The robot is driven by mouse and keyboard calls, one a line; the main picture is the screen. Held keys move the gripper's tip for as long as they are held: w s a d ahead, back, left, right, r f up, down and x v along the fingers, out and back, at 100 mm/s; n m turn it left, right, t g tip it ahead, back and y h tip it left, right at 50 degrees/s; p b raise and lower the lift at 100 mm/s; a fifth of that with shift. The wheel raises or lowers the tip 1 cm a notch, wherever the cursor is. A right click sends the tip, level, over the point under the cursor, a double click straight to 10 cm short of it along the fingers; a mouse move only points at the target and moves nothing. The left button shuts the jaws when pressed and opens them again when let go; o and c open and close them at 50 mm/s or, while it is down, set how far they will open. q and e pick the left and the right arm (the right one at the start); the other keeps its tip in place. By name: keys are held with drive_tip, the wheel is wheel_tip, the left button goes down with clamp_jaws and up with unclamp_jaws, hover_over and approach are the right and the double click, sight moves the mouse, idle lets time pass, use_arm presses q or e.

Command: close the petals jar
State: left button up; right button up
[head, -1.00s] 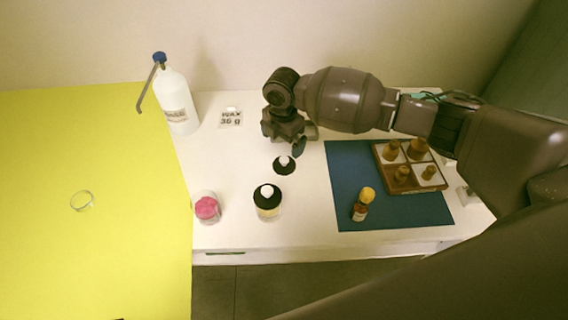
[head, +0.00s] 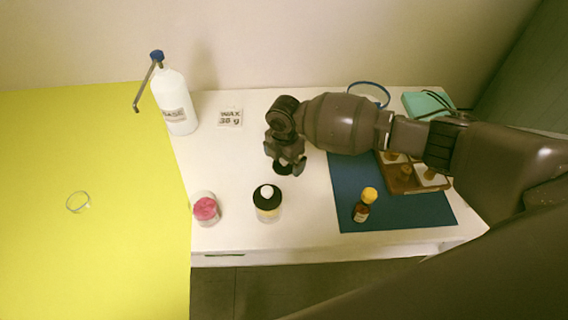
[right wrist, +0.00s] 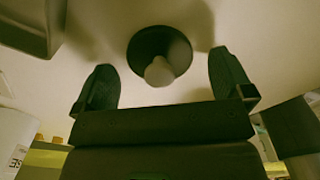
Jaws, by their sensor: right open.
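The petals jar (head: 206,211), a small clear jar with pink contents, stands open at the front left of the white table. My left gripper is out of view.
A white pump bottle (head: 174,100) and a wax label card (head: 230,117) stand at the back left. A blue mat (head: 345,185) with an amber bottle (head: 364,205) and a wooden tray (head: 416,188) lies at the right. The table between the petals jar and the pump bottle is clear.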

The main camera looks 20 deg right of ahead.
drive_tip(key=shift+f, duration=0.3)
drive_tip(key=shift+r, duration=0.1)
drive_tip(key=shift+c, duration=0.4)
drive_tip(key=c, duration=0.9)
drive_tip(key=shift+r, duration=0.1)
wheel_tip(320, 180, up, 20)
drive_tip(key=p, duration=0.3)
